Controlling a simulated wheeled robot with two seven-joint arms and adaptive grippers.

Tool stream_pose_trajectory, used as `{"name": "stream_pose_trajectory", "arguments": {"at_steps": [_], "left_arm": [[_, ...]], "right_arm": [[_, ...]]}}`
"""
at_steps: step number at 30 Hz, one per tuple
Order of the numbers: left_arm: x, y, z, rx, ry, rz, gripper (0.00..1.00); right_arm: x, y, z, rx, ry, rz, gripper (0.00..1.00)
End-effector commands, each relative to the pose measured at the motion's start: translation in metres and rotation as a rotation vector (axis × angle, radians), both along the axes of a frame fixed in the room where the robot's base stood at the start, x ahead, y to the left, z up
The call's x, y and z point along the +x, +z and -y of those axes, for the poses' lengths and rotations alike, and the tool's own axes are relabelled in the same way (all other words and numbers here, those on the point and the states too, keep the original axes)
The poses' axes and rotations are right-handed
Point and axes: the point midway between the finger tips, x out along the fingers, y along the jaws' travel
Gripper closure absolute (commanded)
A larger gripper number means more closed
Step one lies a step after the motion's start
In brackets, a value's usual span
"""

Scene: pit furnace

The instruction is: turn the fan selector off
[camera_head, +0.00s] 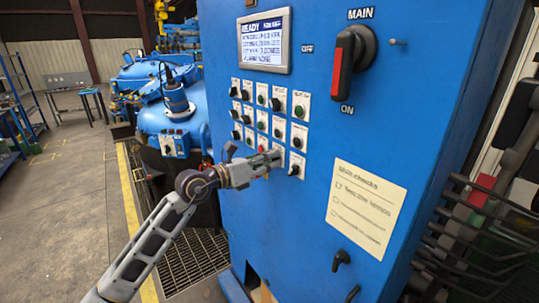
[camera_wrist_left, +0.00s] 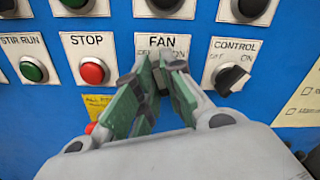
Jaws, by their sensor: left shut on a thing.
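The fan selector's label plate (camera_wrist_left: 162,42) reads FAN in the left wrist view, between STOP and CONTROL. Its knob is hidden behind my fingers, so which way it points cannot be told. My left gripper (camera_wrist_left: 163,80) has its green-padded fingers closed together over that plate, shut on the knob. In the head view my left gripper (camera_head: 273,160) reaches in from the left to the lower rows of the blue cabinet's (camera_head: 265,215) button panel. My right gripper is not in view.
The red STOP button (camera_wrist_left: 93,72) is just left of my fingers, and the CONTROL selector (camera_wrist_left: 232,78) just right. Above stand a READY screen (camera_head: 263,43) and the red-handled MAIN switch (camera_head: 343,66). A paper note (camera_head: 365,208) is lower right. Blue furnace vessels (camera_head: 170,115) stand left.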

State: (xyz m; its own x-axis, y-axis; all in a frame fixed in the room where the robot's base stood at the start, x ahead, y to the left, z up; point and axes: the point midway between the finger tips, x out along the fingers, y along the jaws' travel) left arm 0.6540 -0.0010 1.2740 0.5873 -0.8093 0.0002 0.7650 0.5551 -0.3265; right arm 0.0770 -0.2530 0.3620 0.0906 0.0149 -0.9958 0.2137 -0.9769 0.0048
Motion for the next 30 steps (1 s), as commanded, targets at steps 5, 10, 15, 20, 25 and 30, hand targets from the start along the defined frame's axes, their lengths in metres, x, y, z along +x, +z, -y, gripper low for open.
{"name": "stream_pose_trajectory", "arguments": {"at_steps": [5, 10, 15, 20, 25, 30], "left_arm": [[0.000, 0.001, 0.000, -0.047, 0.000, -0.071, 1.00], [0.001, 0.001, 0.000, -0.085, 0.001, -0.120, 1.00], [0.001, 0.001, 0.000, -0.109, 0.001, -0.151, 1.00], [0.001, 0.000, -0.001, -0.119, 0.000, -0.164, 1.00], [0.001, 0.000, -0.001, -0.123, 0.000, -0.168, 1.00], [0.001, 0.000, -0.001, -0.123, 0.000, -0.168, 1.00]], "right_arm": [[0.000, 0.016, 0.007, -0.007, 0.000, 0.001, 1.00], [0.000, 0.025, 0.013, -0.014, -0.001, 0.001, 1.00], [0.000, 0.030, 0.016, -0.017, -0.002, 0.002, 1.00], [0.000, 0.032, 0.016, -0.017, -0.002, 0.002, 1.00], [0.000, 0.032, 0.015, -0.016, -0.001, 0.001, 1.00], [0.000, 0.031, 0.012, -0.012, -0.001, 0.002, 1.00]]}}
